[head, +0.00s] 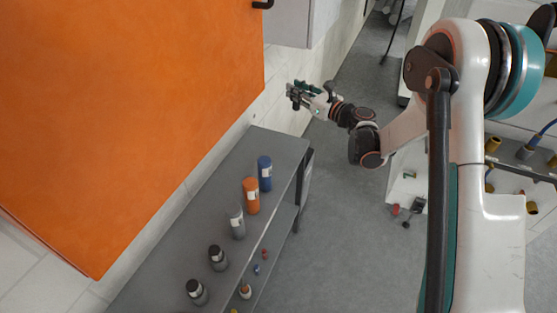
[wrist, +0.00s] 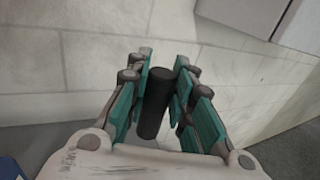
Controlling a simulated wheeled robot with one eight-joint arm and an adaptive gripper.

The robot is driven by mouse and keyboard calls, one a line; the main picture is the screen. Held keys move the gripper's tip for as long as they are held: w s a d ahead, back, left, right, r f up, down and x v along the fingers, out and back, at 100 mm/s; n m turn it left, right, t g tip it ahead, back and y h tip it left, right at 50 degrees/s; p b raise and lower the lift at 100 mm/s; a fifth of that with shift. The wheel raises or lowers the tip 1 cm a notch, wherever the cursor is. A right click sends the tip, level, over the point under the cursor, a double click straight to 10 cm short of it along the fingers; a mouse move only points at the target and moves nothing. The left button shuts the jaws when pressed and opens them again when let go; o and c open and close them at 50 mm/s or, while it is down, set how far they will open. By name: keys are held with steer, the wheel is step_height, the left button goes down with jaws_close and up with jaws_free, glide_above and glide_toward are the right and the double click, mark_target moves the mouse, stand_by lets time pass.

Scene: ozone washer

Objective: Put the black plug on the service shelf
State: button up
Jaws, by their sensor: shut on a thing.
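The black plug (wrist: 156,104), a plain dark cylinder, stands between the teal finger pads of my gripper (wrist: 163,72) in the wrist view. My gripper is shut on it. In the head view my gripper (head: 308,97) is held out in the air, near the white wall, beyond the far end of a grey shelf unit (head: 282,146). The plug is too small there to tell from the fingers. The grey unit is the only shelf plainly in view; no label on it shows.
On the grey unit's top stand a blue bottle (head: 265,173), an orange bottle (head: 251,195), a grey bottle (head: 236,222) and dark-capped jars (head: 218,258). Small items lie on its lower level. An orange panel (head: 130,110) hangs at left.

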steer(key=s+a+f+n+g+y, duration=0.1)
steer(key=a+f+n+g+y, duration=0.25)
steer(key=a+n+g, duration=0.2)
steer(key=shift+m+g, duration=0.25)
steer(key=shift+m, duration=0.2)
steer(key=f+b, duration=0.2)
steer(key=f, duration=0.4)
steer(key=f+b, duration=0.2)
steer(key=f, duration=0.4)
steer(key=f+b, duration=0.3)
steer(key=f, duration=0.3)
steer(key=shift+s+d+f, duration=0.15)
steer(key=shift+d+f, duration=0.15)
steer(key=shift+f, duration=0.1)
steer(key=shift+r, duration=0.1)
steer(key=o, duration=1)
steer(key=shift+c, duration=0.2)
